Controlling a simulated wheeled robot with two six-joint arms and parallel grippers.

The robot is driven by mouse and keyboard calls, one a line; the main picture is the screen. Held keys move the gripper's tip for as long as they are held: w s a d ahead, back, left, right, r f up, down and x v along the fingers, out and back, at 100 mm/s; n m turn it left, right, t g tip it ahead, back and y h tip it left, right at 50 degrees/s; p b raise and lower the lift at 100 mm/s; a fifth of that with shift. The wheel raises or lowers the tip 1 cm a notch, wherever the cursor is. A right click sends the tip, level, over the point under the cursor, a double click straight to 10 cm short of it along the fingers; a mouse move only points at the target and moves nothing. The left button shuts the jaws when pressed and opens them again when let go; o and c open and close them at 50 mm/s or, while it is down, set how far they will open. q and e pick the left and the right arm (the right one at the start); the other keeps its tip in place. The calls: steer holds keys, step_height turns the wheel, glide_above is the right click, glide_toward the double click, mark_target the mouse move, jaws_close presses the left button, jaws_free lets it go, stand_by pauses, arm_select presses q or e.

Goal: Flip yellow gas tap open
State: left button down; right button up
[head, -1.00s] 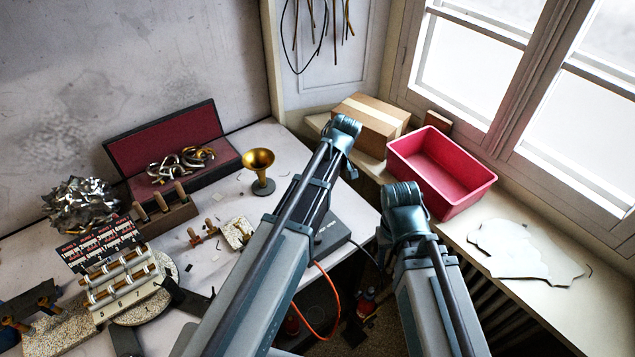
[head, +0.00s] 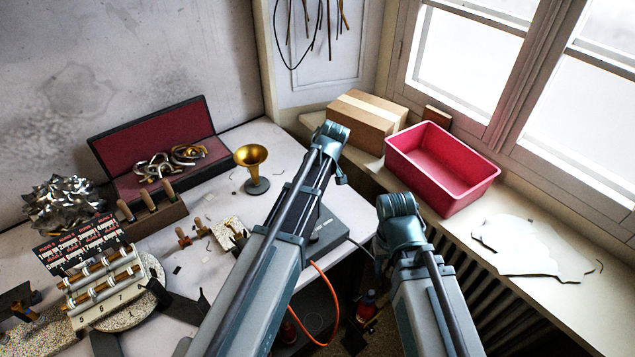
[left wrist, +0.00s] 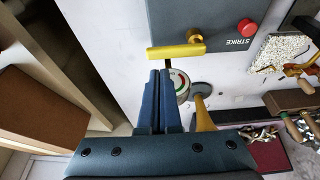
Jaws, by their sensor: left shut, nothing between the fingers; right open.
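The yellow gas tap (left wrist: 176,52) shows in the left wrist view as a lever lying across the picture, beside a grey box (left wrist: 207,22) with a red button marked STRIKE. My left gripper (left wrist: 161,74) is shut and empty. Its fingertips are just below the lever in that view; I cannot tell whether they touch it. In the head view the grey box (head: 329,233) shows partly beside my left arm, which hides the tap and left gripper. My right gripper (head: 378,250) is open, mostly hidden behind its own arm at the table's right edge.
A brass horn (head: 251,158) stands on the white table behind the box; it also shows in the left wrist view (left wrist: 204,115). A round gauge (left wrist: 182,86) is near my left fingertips. An orange hose (head: 330,300) hangs at the table edge. A pink bin (head: 440,193) sits on the sill.

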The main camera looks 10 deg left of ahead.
arm_select(q)
steer(key=shift+b+x, duration=0.8)
steer(key=shift+x, duration=0.65)
arm_select(e)
step_height(320, 180, down, 3)
steer(key=shift+r, duration=0.2)
